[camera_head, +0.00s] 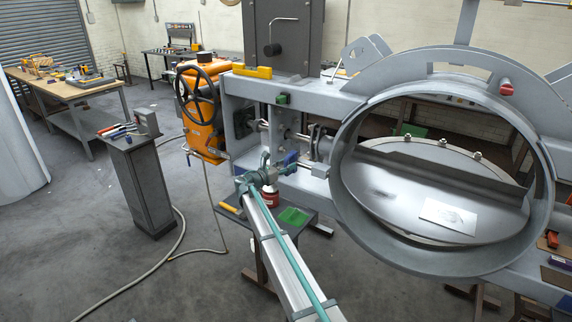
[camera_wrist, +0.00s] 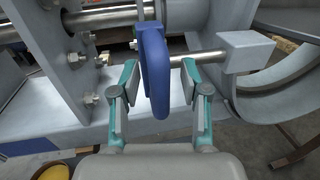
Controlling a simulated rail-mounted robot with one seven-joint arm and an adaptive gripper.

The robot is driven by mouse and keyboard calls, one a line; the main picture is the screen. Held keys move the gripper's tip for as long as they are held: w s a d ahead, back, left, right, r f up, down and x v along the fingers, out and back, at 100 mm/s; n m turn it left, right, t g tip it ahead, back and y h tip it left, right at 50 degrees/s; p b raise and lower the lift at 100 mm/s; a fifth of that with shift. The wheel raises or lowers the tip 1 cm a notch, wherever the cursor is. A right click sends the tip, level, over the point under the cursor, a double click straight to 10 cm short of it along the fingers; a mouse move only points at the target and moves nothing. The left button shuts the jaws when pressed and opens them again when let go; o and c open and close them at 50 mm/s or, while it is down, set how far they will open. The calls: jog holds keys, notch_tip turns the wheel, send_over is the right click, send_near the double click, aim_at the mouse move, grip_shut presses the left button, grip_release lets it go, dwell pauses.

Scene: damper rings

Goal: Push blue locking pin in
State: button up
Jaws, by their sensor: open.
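In the wrist view, a blue ring-shaped handle (camera_wrist: 154,75), which I take for the locking pin's blue part, hangs down below a shiny horizontal shaft (camera_wrist: 115,16). A thinner metal rod with a grey square block (camera_wrist: 245,50) at its end runs to the right from behind it. My gripper (camera_wrist: 159,66) is open, with one teal-jointed finger on each side of the blue handle. I cannot tell whether either finger touches it. In the head view, my gripper (camera_head: 290,174) is at the frame left of the large round duct, beside the grey block (camera_head: 320,171). The pin's inner end is hidden.
The large round damper ring (camera_head: 345,190) stands close on the right. An orange gearbox with a black handwheel (camera_head: 197,94) is at the left. A small table with a green tray (camera_head: 295,216) stands beside my arm. Bolted grey plates (camera_wrist: 62,70) crowd the left of the wrist view.

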aim_at(312, 167)
grip_shut()
dwell(0.3)
jog(key=s+d, duration=0.1)
jog(key=d, duration=0.1)
jog(key=s+d+b, duration=0.1)
jog(key=s+d, duration=0.1)
jog(key=d, duration=0.1)
jog(key=s+d+b, duration=0.1)
jog(key=s+d, duration=0.1)
jog(key=shift+s+d+f, duration=0.1)
jog(key=shift+s+d, duration=0.05)
jog(key=shift+d, duration=0.05)
grip_release()
jog(key=shift+d, duration=0.1)
